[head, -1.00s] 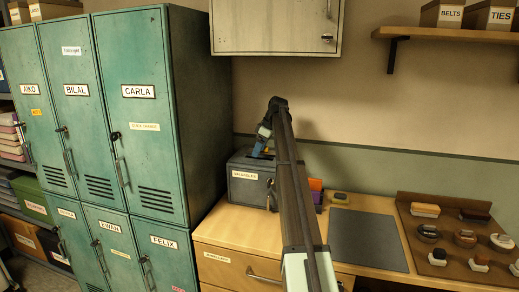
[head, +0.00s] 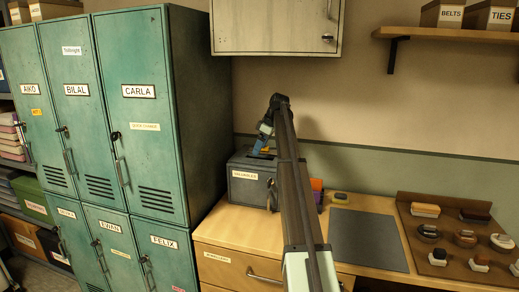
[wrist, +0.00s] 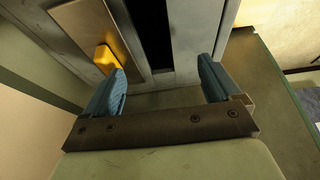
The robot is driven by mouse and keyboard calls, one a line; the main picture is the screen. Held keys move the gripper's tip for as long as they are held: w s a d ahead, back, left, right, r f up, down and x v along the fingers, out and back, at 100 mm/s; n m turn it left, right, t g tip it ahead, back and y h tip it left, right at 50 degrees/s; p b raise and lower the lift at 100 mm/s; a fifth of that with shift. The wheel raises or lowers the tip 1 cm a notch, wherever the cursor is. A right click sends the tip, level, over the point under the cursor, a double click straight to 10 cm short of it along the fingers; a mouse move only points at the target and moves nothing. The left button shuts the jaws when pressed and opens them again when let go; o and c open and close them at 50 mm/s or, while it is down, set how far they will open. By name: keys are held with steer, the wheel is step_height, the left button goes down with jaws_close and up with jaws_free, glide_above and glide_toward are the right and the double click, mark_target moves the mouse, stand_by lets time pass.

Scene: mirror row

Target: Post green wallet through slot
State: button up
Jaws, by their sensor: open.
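The grey metal box (head: 246,188) with a white label on its front stands on the wooden counter, beside the teal lockers. The wrist view shows its top, with a dark slot (wrist: 152,30) next to a brownish plate (wrist: 88,35) that carries a yellow knob (wrist: 105,58). My gripper (head: 259,143) is over the box top; in the wrist view its blue fingers (wrist: 163,88) are spread apart with nothing between them. The slot lies beyond the fingertips, roughly between them. I cannot make out a green wallet in any view; my arm hides part of the counter.
Orange and purple upright items (head: 316,188) show just right of my arm. A grey mat (head: 368,239) lies on the counter, with a brown board (head: 450,254) of several small objects to its right. A wall cabinet (head: 277,28) hangs above. Teal lockers (head: 150,110) stand close left.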

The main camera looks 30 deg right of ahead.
steer(key=v, duration=1.2)
steer(key=shift+s+r, duration=0.15)
steer(key=shift+r, duration=0.05)
